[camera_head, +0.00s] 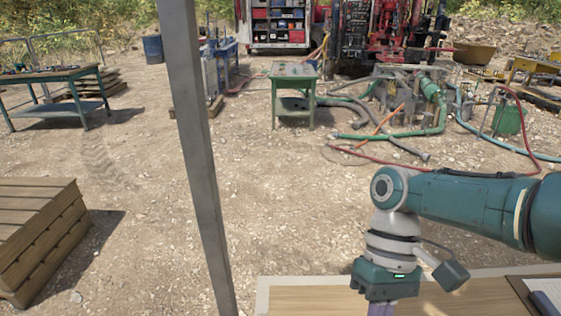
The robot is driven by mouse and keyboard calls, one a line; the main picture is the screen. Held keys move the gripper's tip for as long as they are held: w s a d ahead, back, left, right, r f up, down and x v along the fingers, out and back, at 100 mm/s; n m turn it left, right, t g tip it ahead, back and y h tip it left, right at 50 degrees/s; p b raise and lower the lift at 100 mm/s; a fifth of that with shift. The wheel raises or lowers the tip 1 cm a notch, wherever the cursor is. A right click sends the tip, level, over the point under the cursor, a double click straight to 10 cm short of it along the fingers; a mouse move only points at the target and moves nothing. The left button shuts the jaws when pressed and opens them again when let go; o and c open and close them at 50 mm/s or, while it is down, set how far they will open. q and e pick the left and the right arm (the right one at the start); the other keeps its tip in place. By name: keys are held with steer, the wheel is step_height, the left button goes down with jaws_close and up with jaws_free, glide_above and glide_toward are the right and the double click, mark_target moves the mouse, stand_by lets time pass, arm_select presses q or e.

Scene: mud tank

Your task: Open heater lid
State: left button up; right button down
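I cannot make out a heater or a heater lid in the head view. My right arm comes in from the right, and its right gripper (385,282) points down over a wooden tabletop (310,300) at the bottom edge. The gripper's fingers are cut off by the bottom of the picture, so their opening and anything between them are hidden. My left gripper and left arm are not in view.
A grey metal post (197,150) stands close in front, left of centre. Stacked wooden pallets (40,235) lie at left. A green table (292,72), another table (50,75), hoses (400,135) and machinery stand farther back. Gravel between is mostly clear. A dark-edged board with paper (545,293) lies at bottom right.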

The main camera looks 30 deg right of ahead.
steer(key=c, duration=1.5)
jaws_free()
steer(key=shift+d, duration=0.4)
steer(key=o, duration=0.3)
steer(key=shift+s+a, duration=0.2)
steer(key=o, duration=0.7)
steer(key=shift+w+r, duration=0.1)
steer(key=shift+r, duration=0.05)
steer(key=v, duration=0.9)
steer(key=shift+w+d+r, duration=0.1)
steer(key=shift+d+r, duration=0.05)
steer(key=shift+r, duration=0.15)
